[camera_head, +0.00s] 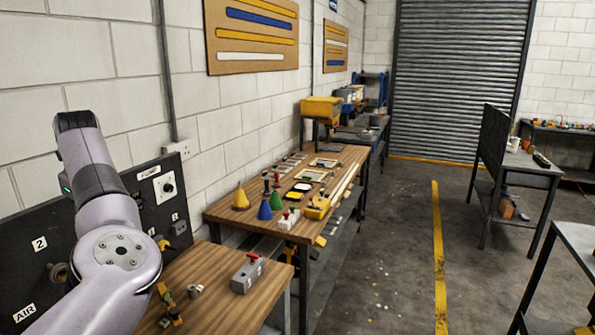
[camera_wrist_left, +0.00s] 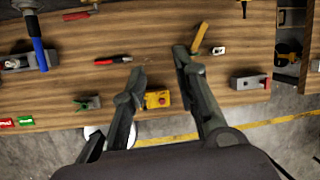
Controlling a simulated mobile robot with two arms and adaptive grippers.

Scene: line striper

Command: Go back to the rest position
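In the left wrist view my left gripper (camera_wrist_left: 159,63) is open, its two dark fingers spread apart with nothing held between them. It is above a wooden bench top (camera_wrist_left: 135,30). A yellow block with a red button (camera_wrist_left: 157,99) shows in the gap between the fingers, below them. A yellow-handled tool (camera_wrist_left: 199,38) lies just beyond the right fingertip. In the head view my left arm comes in at the left; its gripper does not show there. My right arm and gripper show in neither view.
The head view shows a near bench (camera_head: 215,267) with a grey box (camera_head: 247,272), and a wall panel (camera_head: 150,205) beside my left arm.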

